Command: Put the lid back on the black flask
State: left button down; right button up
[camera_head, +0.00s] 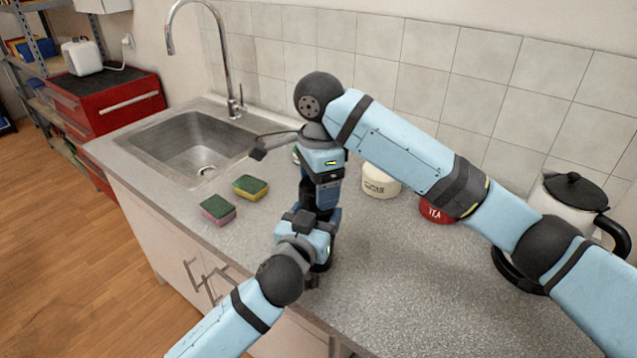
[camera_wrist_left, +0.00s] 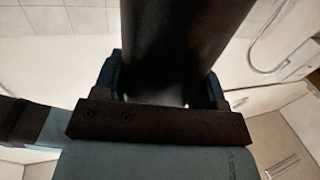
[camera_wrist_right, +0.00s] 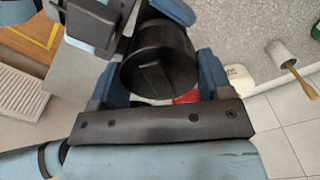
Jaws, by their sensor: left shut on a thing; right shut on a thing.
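The black flask (camera_wrist_left: 175,45) is a dark cylinder between the fingers of my left gripper (camera_head: 322,222), which is shut on it. The flask's black lid (camera_wrist_right: 158,66), round with a raised ridge across its top, sits between the fingers of my right gripper (camera_head: 320,186), which is shut on it from above. In the head view my right gripper points down just above my left gripper. My arms hide most of the flask and lid there. The lid is in line with the flask and very close to it or touching; I cannot tell whether it is seated.
Two sponges, one pink and green (camera_head: 218,209) and one yellow and green (camera_head: 250,187), lie left of my grippers. A sink (camera_head: 190,145) is behind them. A cream jar (camera_head: 381,182), a red tea tin (camera_head: 437,211) and a kettle (camera_head: 572,207) stand to the right. The front-right counter is clear.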

jog(key=m, duration=0.5)
jog(key=shift+m, duration=0.4)
jog(key=o, duration=0.9)
jog(key=shift+s, duration=0.1)
jog(key=shift+r, duration=2.25)
